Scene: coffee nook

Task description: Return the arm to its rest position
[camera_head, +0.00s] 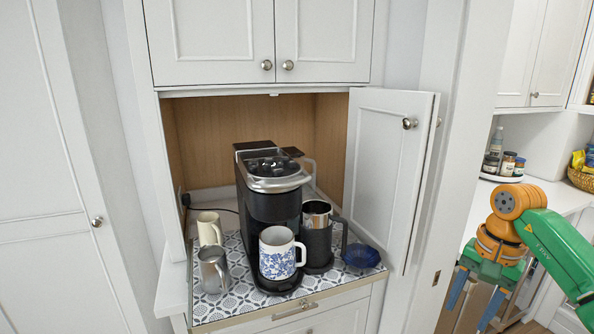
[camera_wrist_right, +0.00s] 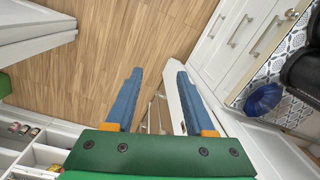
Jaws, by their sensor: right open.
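My right gripper (camera_head: 472,303) hangs at the right of the head view, right of the open cabinet door, with its blue fingers pointing down. In the right wrist view my right gripper (camera_wrist_right: 158,82) is open and empty above the wooden floor. It touches nothing that I can see. My right arm, green and orange, comes in from the right edge. The coffee machine (camera_head: 262,205) stands in the nook with a blue and white patterned mug (camera_head: 277,255) on its drip tray. My left gripper is in neither view.
The open cabinet door (camera_head: 385,165) stands between the nook and my right arm. A cream mug (camera_head: 209,228), a metal pitcher (camera_head: 212,268) and a blue bowl (camera_head: 361,256) are on the patterned mat (camera_head: 232,305). A counter (camera_head: 460,215) with jars lies behind my arm.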

